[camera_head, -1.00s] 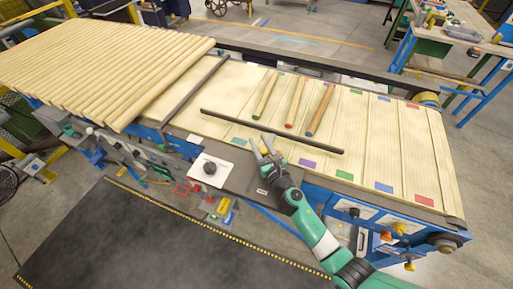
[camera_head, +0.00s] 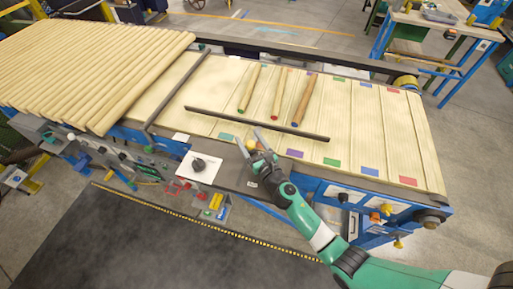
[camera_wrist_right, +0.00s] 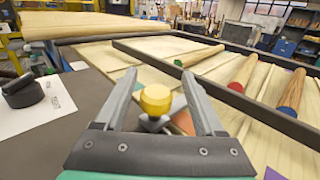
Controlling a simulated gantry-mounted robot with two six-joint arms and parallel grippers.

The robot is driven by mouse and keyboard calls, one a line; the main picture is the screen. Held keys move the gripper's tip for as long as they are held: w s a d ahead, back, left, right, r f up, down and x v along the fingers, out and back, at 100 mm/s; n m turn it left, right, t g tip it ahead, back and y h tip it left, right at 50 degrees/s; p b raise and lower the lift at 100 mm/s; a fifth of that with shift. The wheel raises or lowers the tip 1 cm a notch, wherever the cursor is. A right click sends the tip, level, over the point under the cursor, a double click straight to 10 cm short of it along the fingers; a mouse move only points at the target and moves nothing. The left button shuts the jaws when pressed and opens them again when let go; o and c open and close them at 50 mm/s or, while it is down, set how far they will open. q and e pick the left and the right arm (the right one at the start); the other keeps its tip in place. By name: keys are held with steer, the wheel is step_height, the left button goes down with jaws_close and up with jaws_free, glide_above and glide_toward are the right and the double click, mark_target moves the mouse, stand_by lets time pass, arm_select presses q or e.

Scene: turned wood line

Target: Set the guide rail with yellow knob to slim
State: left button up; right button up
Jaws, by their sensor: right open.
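The dark guide rail (camera_head: 258,123) lies slantwise over the pale slatted belt (camera_head: 400,150). It also crosses the right wrist view (camera_wrist_right: 225,92). The yellow knob (camera_wrist_right: 156,99) sits near the belt's front edge, on a pale metal base. In the right wrist view it stands between the two fingers of my right gripper (camera_wrist_right: 158,74), with gaps on both sides. In the head view the right gripper (camera_head: 249,135) is open at the knob (camera_head: 250,145), which the fingers partly hide. I cannot read any mark for slim. My left gripper is out of view.
Several turned wood pieces, such as the red-ended one (camera_head: 281,94), lie beyond the rail. Coloured patches (camera_head: 332,161) mark the belt's edges. A white panel with a black knob (camera_head: 198,163) is left of my gripper. Many wooden rods (camera_head: 90,65) are stacked at the left.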

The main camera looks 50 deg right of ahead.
steer(key=p+v, duration=0.1)
steer(key=v, duration=0.8)
steer(key=shift+s+a, duration=0.15)
steer(key=shift+s, duration=0.25)
